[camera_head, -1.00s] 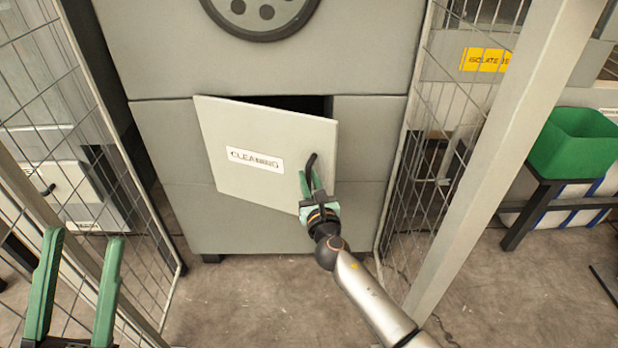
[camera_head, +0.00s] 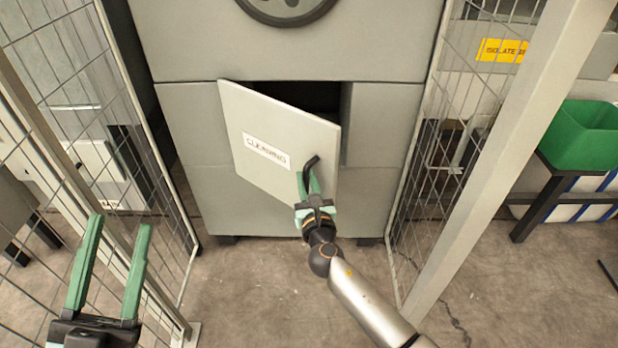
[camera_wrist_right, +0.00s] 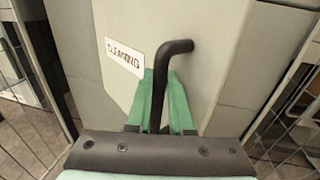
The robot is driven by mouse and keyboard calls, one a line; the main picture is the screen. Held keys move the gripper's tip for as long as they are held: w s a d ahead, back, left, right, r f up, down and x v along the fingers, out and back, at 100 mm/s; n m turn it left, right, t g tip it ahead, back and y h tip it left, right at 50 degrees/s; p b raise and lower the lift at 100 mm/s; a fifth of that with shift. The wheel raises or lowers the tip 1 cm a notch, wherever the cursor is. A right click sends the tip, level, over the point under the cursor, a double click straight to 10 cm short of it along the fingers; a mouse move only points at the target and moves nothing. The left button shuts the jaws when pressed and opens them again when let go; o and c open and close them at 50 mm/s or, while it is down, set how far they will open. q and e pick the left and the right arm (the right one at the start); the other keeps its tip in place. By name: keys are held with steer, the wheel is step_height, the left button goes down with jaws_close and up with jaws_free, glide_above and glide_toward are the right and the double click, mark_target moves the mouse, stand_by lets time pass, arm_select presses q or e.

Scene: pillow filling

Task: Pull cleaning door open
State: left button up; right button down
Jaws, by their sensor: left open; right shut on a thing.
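The cleaning door (camera_head: 262,125) is a light grey panel with a white "CLEANING" label (camera_head: 266,151). It stands partly open on the grey machine, swung out on its right side, with a dark opening (camera_head: 310,97) behind its top edge. My right gripper (camera_head: 309,178) is shut on the black bent door handle (camera_head: 311,162). In the right wrist view the handle (camera_wrist_right: 172,62) runs down between the green fingers (camera_wrist_right: 163,102), and the label (camera_wrist_right: 124,56) is to its left. My left gripper (camera_head: 115,228) is open and empty at the lower left, away from the door.
Wire mesh fence panels (camera_head: 150,150) flank the machine on the left, with another mesh panel (camera_head: 432,150) and a slanted grey post (camera_head: 505,160) on the right. A green bin (camera_head: 583,137) stands on a black stand further right. Bare floor (camera_head: 255,280) lies before the machine.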

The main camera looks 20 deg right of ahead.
steer(key=shift+a+r, duration=0.1)
steer(key=shift+a, duration=0.15)
steer(key=c, duration=0.8)
jaws_free()
steer(key=shift+d, duration=0.1)
arm_select(q)
steer(key=shift+r, duration=0.1)
arm_select(e)
steer(key=shift+s, duration=0.25)
steer(key=s+p, duration=0.1)
steer(key=s, duration=0.3)
arm_select(q)
steer(key=w+f+n+g+y, duration=0.1)
steer(key=w+f+n+y, duration=0.1)
steer(key=f, duration=0.3)
steer(key=w+a+f+n+g+y+p, duration=0.1)
steer(key=w+f+n+g+y, duration=0.1)
steer(key=f, duration=0.3)
steer(key=shift+f+y, duration=0.3)
steer(key=shift+y, duration=0.5)
arm_select(e)
steer(key=s+a, duration=0.1)
steer(key=s, duration=0.7)
steer(key=shift+c, duration=0.3)
